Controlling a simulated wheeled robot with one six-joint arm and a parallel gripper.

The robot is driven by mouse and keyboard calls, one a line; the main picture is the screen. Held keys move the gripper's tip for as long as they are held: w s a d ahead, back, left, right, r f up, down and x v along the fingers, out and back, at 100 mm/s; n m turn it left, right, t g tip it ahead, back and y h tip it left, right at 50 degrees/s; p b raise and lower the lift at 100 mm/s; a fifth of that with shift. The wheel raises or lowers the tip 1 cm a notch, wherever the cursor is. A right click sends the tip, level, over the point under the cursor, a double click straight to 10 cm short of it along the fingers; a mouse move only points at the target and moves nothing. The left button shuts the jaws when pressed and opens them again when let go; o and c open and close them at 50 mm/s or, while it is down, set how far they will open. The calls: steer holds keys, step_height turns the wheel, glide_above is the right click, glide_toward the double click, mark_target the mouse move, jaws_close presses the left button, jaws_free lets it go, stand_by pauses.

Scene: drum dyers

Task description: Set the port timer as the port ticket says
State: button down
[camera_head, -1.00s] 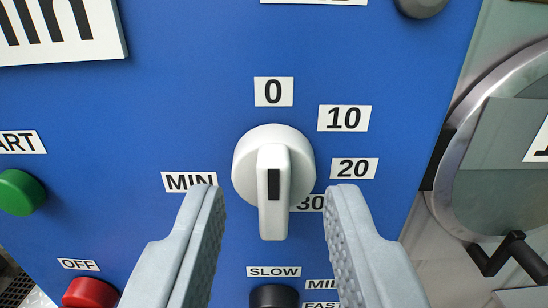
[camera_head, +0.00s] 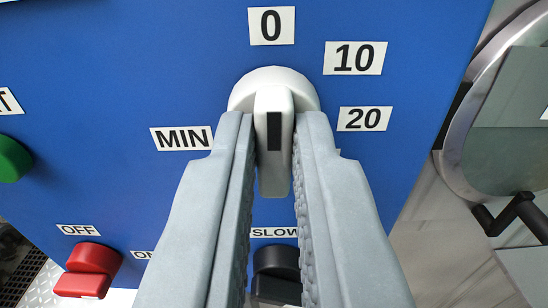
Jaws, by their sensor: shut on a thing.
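The port timer is a white round knob (camera_head: 272,84) with a raised bar and a black mark on the bar's face. The bar stands upright in the picture, in line with the 0 label (camera_head: 271,26) above it. The 10 label (camera_head: 355,58) and the 20 label (camera_head: 362,119) are to its right; the MIN label (camera_head: 181,138) is to its left. My gripper (camera_head: 274,135) is shut on the bar, one finger on each side. The 30 label is hidden behind my right finger. I see no port ticket.
Below are a red OFF switch (camera_head: 94,260), a black knob (camera_head: 276,265) under the SLOW label, and a green button (camera_head: 10,158) at the left. A round metal-rimmed door (camera_head: 462,165) with a black handle (camera_head: 510,214) is at the right. The blue panel (camera_head: 180,60) is clear above left.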

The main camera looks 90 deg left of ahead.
steer(key=m, duration=0.4)
steer(key=shift+w+m, duration=0.1)
steer(key=shift+m, duration=0.3)
steer(key=shift+w+m, duration=0.1)
steer(key=shift+m, duration=2.2)
steer(key=c, duration=1.5)
jaws_free()
steer(key=shift+f, duration=0.1)
steer(key=shift+d, duration=0.1)
steer(key=d, duration=1.7)
steer(key=shift+s+d, duration=0.15)
steer(key=shift+s, duration=0.15)
